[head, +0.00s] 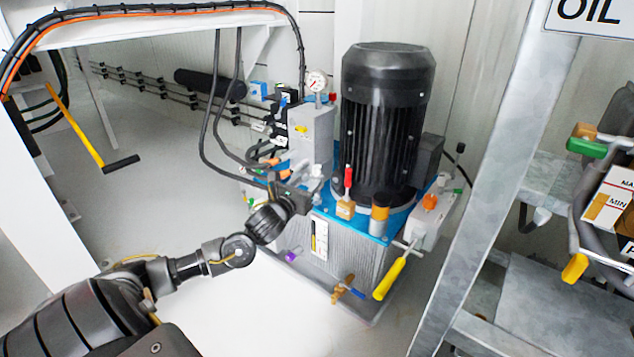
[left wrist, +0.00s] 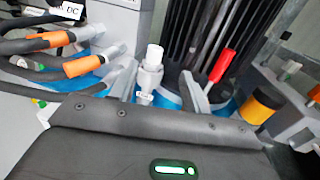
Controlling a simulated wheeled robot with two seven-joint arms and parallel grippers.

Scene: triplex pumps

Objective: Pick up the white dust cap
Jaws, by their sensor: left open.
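A white cap (left wrist: 154,54), which looks like the dust cap, sits upright on a pale fitting (left wrist: 147,82) in the left wrist view, near the black motor. In the head view, a small white piece (head: 316,171) shows just beyond my left gripper (head: 303,186), but it is too small to make out clearly. My left gripper is open, close in front of the fittings on the pump unit. My right gripper is out of view.
A large black motor (head: 386,120) stands on the blue-topped unit. A red-handled valve (head: 348,180), an orange-and-black cap (head: 380,212) and a yellow handle (head: 390,279) are nearby. Hoses with orange sleeves (left wrist: 83,65) lie left of the cap. A grey metal frame (head: 478,170) stands at right.

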